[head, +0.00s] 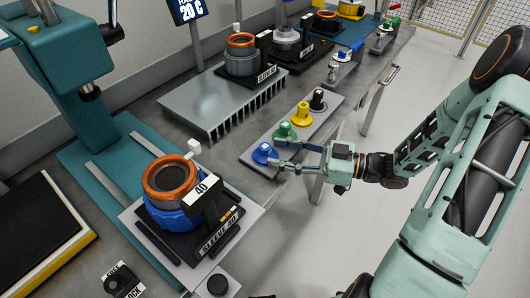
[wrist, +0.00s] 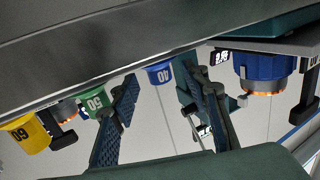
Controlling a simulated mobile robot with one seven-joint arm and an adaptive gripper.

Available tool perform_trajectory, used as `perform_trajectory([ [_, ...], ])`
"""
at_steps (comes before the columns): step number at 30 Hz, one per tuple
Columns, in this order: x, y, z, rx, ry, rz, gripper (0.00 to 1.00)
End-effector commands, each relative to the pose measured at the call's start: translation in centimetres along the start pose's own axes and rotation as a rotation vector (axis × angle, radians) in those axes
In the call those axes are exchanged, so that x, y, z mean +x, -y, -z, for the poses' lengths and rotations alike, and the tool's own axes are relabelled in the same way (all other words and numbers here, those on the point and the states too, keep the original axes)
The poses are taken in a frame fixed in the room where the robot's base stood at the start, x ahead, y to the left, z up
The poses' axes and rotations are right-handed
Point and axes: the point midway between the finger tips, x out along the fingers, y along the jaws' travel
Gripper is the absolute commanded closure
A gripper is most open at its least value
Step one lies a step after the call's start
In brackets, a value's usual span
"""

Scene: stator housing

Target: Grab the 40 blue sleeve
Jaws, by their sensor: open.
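The blue sleeve (head: 262,153) stands at the near end of a grey rack plate in the head view. In the wrist view it appears upside down, as a blue cup marked 40 (wrist: 159,75). My gripper (head: 276,154) is beside it, with its fingers pointing at it from the right. In the wrist view my gripper (wrist: 165,95) is open, and the blue sleeve shows in the gap between the fingers. I cannot tell whether a finger touches it.
A green sleeve (head: 285,131) stands close behind the blue one, then a yellow sleeve (head: 302,113) and a black one (head: 318,100). A stator with orange windings and a blue body (head: 172,188) sits on the bench to the left. Open floor lies right of the bench.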

Motion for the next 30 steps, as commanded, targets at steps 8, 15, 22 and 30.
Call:
perform_trajectory([
  [8, 3.9, -0.2, 0.4, 0.000, 0.000, 0.001, 0.58],
  [15, 4.5, -0.2, 0.5, 0.000, 0.001, -0.001, 0.58],
  [22, 4.5, -0.2, 0.5, 0.000, 0.001, -0.001, 0.75],
  [30, 4.5, -0.2, 0.5, -0.001, 0.001, -0.001, 1.00],
])
